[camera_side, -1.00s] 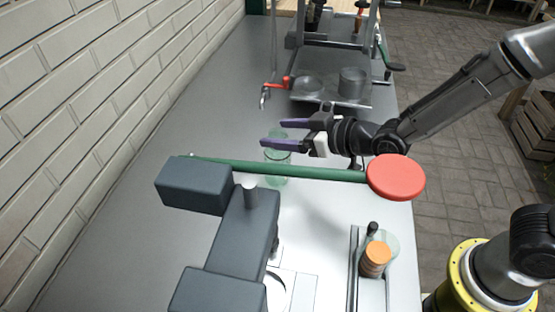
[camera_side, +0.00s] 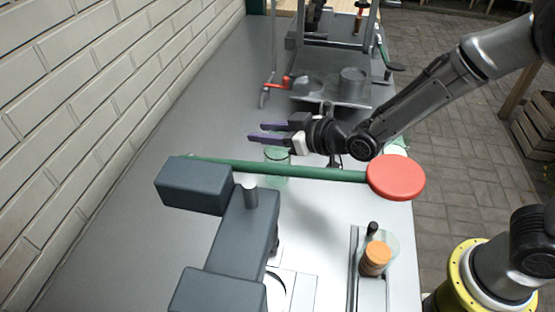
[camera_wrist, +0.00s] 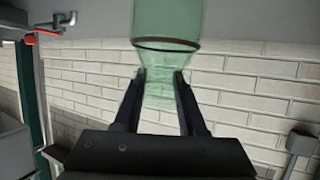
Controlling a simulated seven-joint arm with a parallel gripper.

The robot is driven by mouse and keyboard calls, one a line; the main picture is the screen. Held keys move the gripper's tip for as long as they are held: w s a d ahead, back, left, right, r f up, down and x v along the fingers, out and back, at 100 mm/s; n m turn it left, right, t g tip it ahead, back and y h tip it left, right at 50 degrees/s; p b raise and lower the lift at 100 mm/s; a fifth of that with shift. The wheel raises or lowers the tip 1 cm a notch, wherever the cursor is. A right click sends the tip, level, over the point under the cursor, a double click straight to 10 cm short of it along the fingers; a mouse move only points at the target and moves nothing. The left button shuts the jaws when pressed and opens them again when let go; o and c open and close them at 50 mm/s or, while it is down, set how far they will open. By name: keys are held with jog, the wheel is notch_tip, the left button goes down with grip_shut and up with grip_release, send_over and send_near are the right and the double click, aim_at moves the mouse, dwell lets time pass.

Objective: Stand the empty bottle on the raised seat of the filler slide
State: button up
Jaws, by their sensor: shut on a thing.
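The empty bottle, clear green glass, shows in the side view (camera_side: 278,166) below my gripper (camera_side: 254,133), partly behind the green bar. In the wrist view its neck is between the two fingers of my gripper (camera_wrist: 160,82), with the bottle's wide body (camera_wrist: 167,22) toward the top of that picture. My gripper is shut on the neck. I cannot tell whether the base touches the bench. Farther back, a grey stand (camera_side: 325,98) carries a low round piece and a taller cylinder (camera_side: 354,80); I cannot tell which is the raised seat.
A red-handled tap (camera_side: 275,86) hangs left of the stand; its red handle also shows in the wrist view (camera_wrist: 28,38). A green bar with a red disc (camera_side: 396,178) crosses in front. A cork-topped vessel (camera_side: 376,262) stands at the front right. The brick wall borders the left.

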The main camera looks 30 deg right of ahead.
jog(key=shift+s+f, duration=0.1)
jog(key=shift+f, duration=0.15)
grip_shut()
